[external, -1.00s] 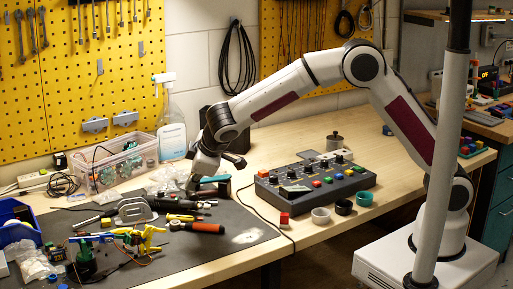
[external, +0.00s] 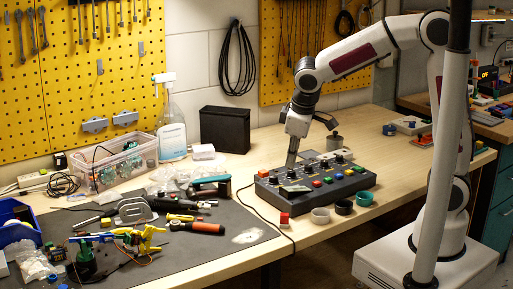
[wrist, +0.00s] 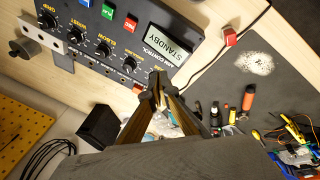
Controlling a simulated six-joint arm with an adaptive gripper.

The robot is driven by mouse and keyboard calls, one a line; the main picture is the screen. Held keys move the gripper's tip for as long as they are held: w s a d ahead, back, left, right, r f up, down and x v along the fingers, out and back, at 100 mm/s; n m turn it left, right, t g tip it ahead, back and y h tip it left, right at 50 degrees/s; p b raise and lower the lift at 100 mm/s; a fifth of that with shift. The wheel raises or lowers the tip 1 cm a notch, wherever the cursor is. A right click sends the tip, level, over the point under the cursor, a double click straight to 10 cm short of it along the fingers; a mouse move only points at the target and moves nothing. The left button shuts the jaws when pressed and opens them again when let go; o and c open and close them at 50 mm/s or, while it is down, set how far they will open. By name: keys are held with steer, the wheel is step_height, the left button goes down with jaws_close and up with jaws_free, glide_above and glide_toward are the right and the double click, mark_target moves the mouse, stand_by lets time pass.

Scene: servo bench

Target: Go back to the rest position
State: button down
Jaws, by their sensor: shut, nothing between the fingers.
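My gripper (external: 291,161) points down at the left back corner of the grey control box (external: 325,196), close above or beside it; I cannot tell whether it touches. The gripper is shut and empty. In the wrist view its fingertips (wrist: 157,84) meet beside the edge of the control box (wrist: 88,52). The box has knobs, coloured buttons and a small display (wrist: 166,45) that reads STANDBY.
A dark mat (external: 235,257) with tools lies at the left. A black bin (external: 225,130), a spray bottle (external: 171,120) and a clear tub (external: 118,165) stand behind. A red block (external: 284,219) and several rings lie before the box.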

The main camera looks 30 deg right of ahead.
steer(key=s+d+r+m+t, duration=0.1)
steer(key=s+d+r+m, duration=0.2)
steer(key=s+d, duration=0.5)
steer(key=s+d+r+m+t, duration=0.1)
steer(key=s+d+r+m, duration=0.2)
steer(key=d, duration=1)
steer(key=shift+s+r+m+y, duration=0.25)
steer(key=shift+s+m, duration=0.85)
steer(key=shift+s, duration=1.5)
steer(key=shift+f, duration=0.1)
